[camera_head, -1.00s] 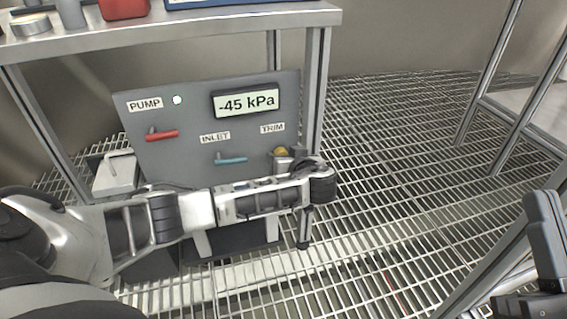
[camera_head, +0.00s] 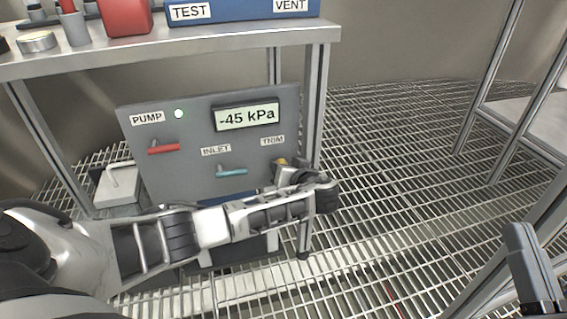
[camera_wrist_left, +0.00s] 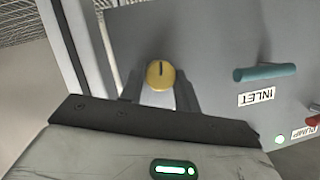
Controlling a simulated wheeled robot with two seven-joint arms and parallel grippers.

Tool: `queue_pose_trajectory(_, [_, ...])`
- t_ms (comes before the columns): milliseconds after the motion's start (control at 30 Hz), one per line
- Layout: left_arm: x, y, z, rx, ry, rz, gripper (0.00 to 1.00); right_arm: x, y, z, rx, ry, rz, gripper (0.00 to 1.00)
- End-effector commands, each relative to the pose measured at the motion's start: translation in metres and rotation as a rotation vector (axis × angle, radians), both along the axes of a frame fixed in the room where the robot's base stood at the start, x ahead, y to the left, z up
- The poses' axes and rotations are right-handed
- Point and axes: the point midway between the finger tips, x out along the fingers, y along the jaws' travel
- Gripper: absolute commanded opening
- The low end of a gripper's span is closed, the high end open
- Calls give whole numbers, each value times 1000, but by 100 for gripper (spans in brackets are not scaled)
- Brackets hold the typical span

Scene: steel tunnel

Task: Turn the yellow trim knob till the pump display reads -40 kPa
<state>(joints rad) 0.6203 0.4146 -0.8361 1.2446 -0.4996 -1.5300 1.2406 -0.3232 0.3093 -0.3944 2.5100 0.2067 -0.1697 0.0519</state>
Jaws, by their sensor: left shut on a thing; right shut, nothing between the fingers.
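The yellow trim knob (camera_wrist_left: 160,74) sits on the grey pump panel (camera_wrist_left: 205,45), its dark mark nearly upright in the left wrist view. In the head view only a small bit of the knob (camera_head: 281,161) shows under the TRIM label, the rest hidden by my left gripper (camera_head: 284,173). My left gripper is shut on the knob, one finger on each side. The pump display (camera_head: 247,117) reads -45 kPa. My right gripper (camera_head: 532,268) is shut and empty at the lower right, away from the panel.
The panel also carries a red PUMP handle (camera_head: 163,149), a green light (camera_head: 178,113) and a teal INLET handle (camera_head: 231,171). A steel table (camera_head: 180,46) stands over it, bearing a blue box (camera_head: 240,10) and a red container (camera_head: 124,18). Open grating floor (camera_head: 395,150) lies to the right.

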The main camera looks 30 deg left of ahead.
Motion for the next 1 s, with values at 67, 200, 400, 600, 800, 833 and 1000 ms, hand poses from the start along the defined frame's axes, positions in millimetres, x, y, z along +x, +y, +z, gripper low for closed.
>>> queue_pose_trajectory(67, [0,-1,1,37,51,2,9,0,0,-5,17,72,6,0])
queue_pose_trajectory(200, [0,-1,-1,66,82,1,9,0,0,-12,25,110,11,0])
queue_pose_trajectory(400, [0,-1,-1,66,80,0,9,0,0,-12,25,107,11,0])
queue_pose_trajectory(600, [0,-1,-1,65,79,1,54,0,0,-12,24,105,10,0])
queue_pose_trajectory(800, [0,-1,0,65,79,0,54,0,0,-11,24,105,10,0])
queue_pose_trajectory(833, [-1,-3,1,64,79,0,54,0,0,-11,25,107,12,0])
queue_pose_trajectory(1000, [-10,-19,9,62,80,-2,54,-4,2,-26,62,253,28,0])
